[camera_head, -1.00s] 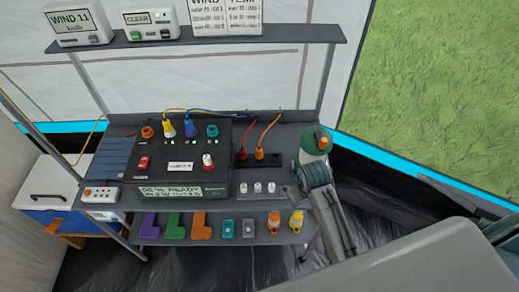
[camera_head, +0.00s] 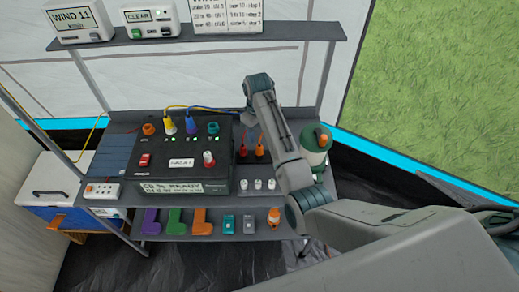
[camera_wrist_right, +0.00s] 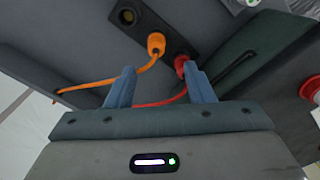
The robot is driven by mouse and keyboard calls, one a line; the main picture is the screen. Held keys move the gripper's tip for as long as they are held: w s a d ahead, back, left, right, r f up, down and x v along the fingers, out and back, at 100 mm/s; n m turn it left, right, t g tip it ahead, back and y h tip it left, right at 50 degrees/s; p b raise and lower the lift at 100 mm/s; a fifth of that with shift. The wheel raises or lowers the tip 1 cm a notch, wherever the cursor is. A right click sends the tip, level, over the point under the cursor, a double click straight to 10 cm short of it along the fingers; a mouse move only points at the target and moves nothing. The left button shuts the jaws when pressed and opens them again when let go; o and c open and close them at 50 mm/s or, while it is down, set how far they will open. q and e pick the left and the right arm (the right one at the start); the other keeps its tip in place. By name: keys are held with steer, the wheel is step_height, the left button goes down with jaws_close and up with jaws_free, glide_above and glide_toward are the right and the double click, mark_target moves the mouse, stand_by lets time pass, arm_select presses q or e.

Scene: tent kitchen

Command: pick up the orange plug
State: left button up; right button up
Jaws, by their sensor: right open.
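The orange plug (camera_wrist_right: 156,42) sits in a black socket strip (camera_wrist_right: 125,17) in the right wrist view, with an orange cable running from it to the left. In the head view the orange plug (camera_head: 260,151) stands right of a red plug (camera_head: 242,151). My right gripper (camera_wrist_right: 159,70) is open and empty in the right wrist view. Its fingertips are apart, just short of the orange plug, which shows between and beyond them. In the head view my right arm reaches over the table and its gripper cannot be made out clearly. My left gripper is not in view.
The red plug (camera_wrist_right: 182,64) is close by the right finger. A black control box (camera_head: 175,155) with coloured plugs stands to the left. White knobs (camera_head: 258,184) are in front.

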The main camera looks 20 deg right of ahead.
mark_target(260, 145)
step_height(260, 145, down, 3)
steer(key=shift+f, duration=0.2)
steer(key=shift+d+f+p, duration=0.1)
steer(key=shift+f+p, duration=0.45)
steer(key=shift+p, duration=0.1)
steer(key=f+p, duration=0.1)
steer(key=f, duration=0.2)
steer(key=shift+d+f, duration=0.15)
steer(key=shift+d, duration=0.05)
steer(key=shift+f, duration=0.55)
jaws_close()
